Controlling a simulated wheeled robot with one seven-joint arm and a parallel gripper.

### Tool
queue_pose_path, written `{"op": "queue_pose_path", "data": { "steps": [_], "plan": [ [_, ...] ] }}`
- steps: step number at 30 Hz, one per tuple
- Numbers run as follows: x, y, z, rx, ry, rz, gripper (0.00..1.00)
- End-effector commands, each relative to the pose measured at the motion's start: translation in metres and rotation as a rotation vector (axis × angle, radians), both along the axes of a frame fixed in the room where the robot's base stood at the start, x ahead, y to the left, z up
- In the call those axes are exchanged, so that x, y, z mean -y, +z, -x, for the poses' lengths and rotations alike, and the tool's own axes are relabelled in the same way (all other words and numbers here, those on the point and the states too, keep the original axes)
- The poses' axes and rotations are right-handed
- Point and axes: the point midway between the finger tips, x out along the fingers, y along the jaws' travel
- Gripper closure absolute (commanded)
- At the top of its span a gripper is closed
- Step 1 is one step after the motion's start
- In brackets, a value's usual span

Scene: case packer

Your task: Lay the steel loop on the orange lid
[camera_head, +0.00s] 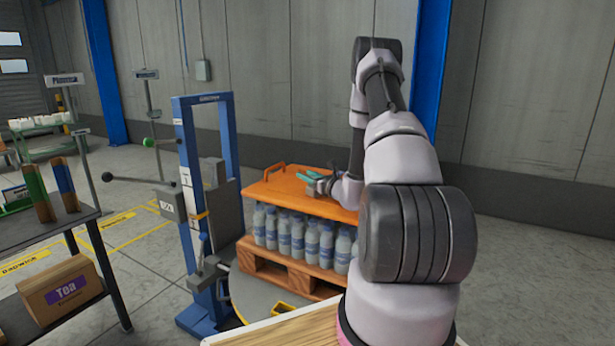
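The orange lid (285,190) lies flat on top of a block of bottles on a pallet, with a raised orange handle at its far left. My gripper (309,177) is low over the middle to right part of the lid, its teal fingers pointing left. The fingers are small in the picture; I cannot tell how far apart they are or whether anything is between them. I cannot tell whether the gripper touches the lid. I cannot make out the steel loop. My arm hides the right end of the lid.
Clear bottles (298,236) stand under the lid on a wooden pallet (279,273). A blue wrapping-machine frame (190,150) rises just left of it. A dark shelf (40,232) with a tea carton (62,290) stands at the left. A wooden tabletop (290,330) is in front.

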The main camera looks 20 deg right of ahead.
Motion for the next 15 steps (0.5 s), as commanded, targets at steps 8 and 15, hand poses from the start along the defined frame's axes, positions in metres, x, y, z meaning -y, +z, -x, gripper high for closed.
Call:
{"op": "queue_pose_path", "data": {
  "steps": [8,15],
  "plan": [
    [0.003,0.003,0.008,-0.001,-0.002,-0.001,0.58],
    [0.017,0.003,0.055,-0.002,-0.005,-0.001,0.58]
  ]
}}
